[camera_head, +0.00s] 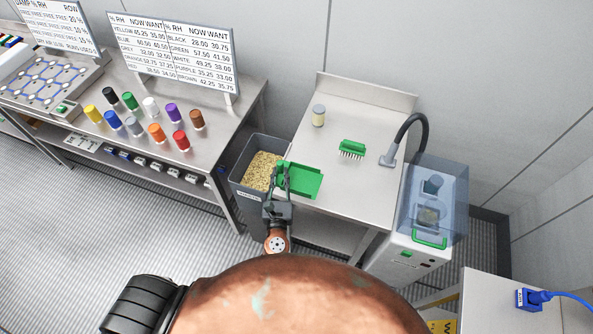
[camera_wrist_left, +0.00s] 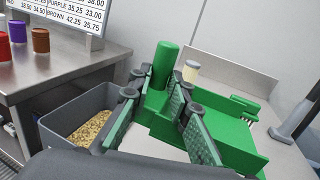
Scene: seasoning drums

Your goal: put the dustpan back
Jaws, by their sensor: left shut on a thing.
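The green dustpan (camera_head: 305,182) shows at the left front corner of the small steel table (camera_head: 340,195), beside the grey bin. In the left wrist view its flat pan (camera_wrist_left: 228,142) reaches to the right and its round handle (camera_wrist_left: 165,65) stands up between the fingers. My left gripper (camera_head: 283,172) is shut on the dustpan near the handle; it also shows in the left wrist view (camera_wrist_left: 160,100). I cannot tell whether the pan touches the tabletop. A green brush (camera_head: 352,147) with pale bristles lies farther back on the table. My right gripper is not in view.
The grey bin (camera_head: 246,184) holds pale granules (camera_head: 262,170). A pale jar with a grey lid (camera_head: 319,116) stands at the table's back left. A hose and a clear-covered machine (camera_head: 432,205) stand right. Several coloured drums (camera_head: 155,132) stand on the left bench. The table's middle is clear.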

